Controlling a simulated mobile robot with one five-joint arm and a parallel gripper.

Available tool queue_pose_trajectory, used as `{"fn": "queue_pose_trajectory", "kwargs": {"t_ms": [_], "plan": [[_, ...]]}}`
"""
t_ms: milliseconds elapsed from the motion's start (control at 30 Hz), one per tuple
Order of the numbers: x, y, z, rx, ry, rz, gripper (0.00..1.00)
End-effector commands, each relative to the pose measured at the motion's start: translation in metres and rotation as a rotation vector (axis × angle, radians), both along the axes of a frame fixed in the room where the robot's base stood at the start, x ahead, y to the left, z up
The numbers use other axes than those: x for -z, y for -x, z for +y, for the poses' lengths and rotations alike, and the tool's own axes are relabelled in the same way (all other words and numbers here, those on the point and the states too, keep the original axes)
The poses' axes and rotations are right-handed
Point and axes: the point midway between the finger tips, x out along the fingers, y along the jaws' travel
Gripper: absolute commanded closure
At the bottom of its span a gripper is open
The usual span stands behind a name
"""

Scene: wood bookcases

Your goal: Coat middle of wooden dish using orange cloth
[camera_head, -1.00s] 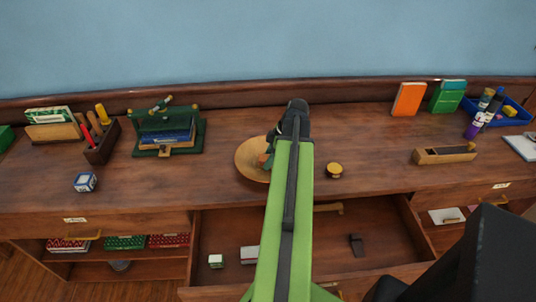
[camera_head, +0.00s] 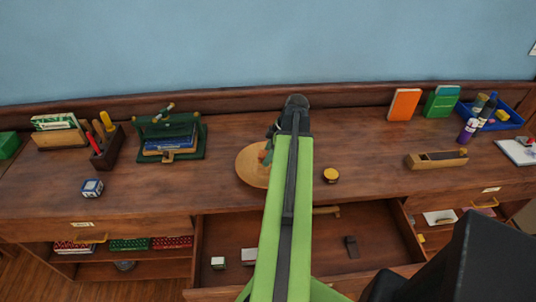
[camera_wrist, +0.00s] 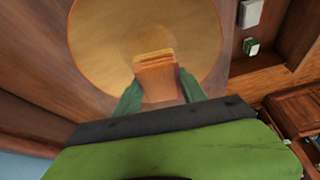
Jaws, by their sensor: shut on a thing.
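The round wooden dish (camera_head: 249,171) lies on the desk top, partly hidden by my arm in the head view. It fills much of the upper wrist view (camera_wrist: 100,40), with a slightly darker patch at its middle. My gripper (camera_head: 268,152) is over the dish, and its green fingers (camera_wrist: 157,88) are shut on the folded orange cloth (camera_wrist: 157,80). The cloth's free edge points toward the dish's middle. I cannot tell for sure whether it touches the surface.
A small yellow-lidded tin (camera_head: 331,175) stands right of the dish. A wooden plane (camera_head: 437,160) lies farther right. A green press (camera_head: 170,138) and a tool box (camera_head: 107,150) stand left. An open drawer (camera_head: 378,236) juts out below.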

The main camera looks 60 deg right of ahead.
Motion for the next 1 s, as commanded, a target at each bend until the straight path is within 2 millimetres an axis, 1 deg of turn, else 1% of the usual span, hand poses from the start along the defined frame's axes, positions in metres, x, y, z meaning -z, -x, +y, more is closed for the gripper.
{"fn": "queue_pose_trajectory", "kwargs": {"t_ms": [167, 267, 500, 567, 1000], "plan": [[0.001, 0.0, 0.0, 0.0, 0.0, 0.0, 0.84], [-0.001, 0.0, 0.0, 0.0, 0.0, 0.0, 0.84], [-0.028, 0.0, 0.0, 0.0, 0.0, 0.0, 0.84], [-0.031, 0.0, 0.0, 0.0, 0.0, 0.0, 0.84], [-0.029, 0.001, -0.001, 0.003, 0.0, 0.0, 0.84]]}}
